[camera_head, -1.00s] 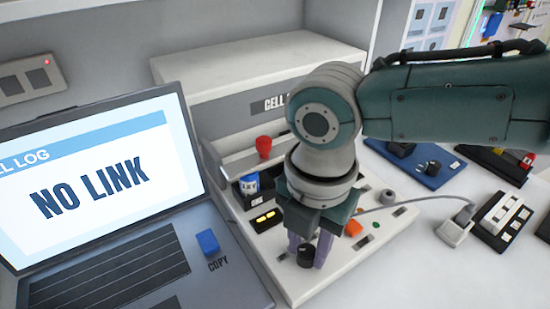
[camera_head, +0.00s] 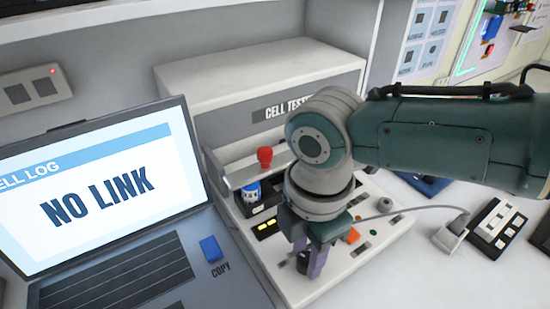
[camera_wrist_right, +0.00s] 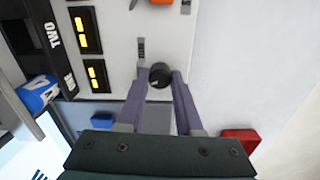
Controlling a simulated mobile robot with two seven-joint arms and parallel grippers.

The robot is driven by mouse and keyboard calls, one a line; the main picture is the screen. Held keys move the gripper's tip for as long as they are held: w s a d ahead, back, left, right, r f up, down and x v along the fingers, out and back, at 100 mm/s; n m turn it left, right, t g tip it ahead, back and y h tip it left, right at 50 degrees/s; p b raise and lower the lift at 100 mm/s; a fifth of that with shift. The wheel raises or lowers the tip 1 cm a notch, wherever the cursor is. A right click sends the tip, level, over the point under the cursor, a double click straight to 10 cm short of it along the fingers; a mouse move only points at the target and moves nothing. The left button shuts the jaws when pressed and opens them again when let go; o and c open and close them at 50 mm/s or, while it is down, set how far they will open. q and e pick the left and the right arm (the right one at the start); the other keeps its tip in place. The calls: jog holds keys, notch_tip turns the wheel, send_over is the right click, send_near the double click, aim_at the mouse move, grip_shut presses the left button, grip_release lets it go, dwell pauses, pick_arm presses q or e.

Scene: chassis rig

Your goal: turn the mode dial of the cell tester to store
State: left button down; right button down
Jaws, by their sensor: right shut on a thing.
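The cell tester (camera_head: 345,270) is a white machine with a sloped panel and a grey back box. Its black round dial (camera_wrist_right: 159,76) sits between the purple fingertips of my right gripper (camera_wrist_right: 160,85) in the right wrist view. The dial (camera_head: 303,262) is mostly hidden by the fingers in the head view. My right gripper (camera_head: 308,262) points down and is shut on the dial. A small label strip beside the dial (camera_wrist_right: 141,50) is too small to read. My left gripper is not in view.
A laptop (camera_head: 100,200) showing "NO LINK" stands left of the tester, with a blue COPY key (camera_head: 210,248). A red-topped lever (camera_head: 265,157), a blue cell (camera_head: 250,190) and an orange knob (camera_head: 352,236) are near my arm. A plug and cable (camera_head: 452,236) lie right.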

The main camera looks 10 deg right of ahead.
jog(key=m+p, duration=0.1)
jog(key=m, duration=0.2)
jog(key=shift+r+m, duration=0.1)
jog(key=shift+m, duration=0.3)
jog(key=m+p, duration=0.1)
jog(key=m, duration=0.2)
jog(key=shift+m, duration=0.3)
jog(key=m+p, duration=0.1)
jog(key=m, duration=0.4)
jog(key=shift+a, duration=0.1)
jog(key=shift+m+p, duration=0.4)
jog(key=shift+m, duration=0.7)
jog(key=c, duration=0.6)
grip_release()
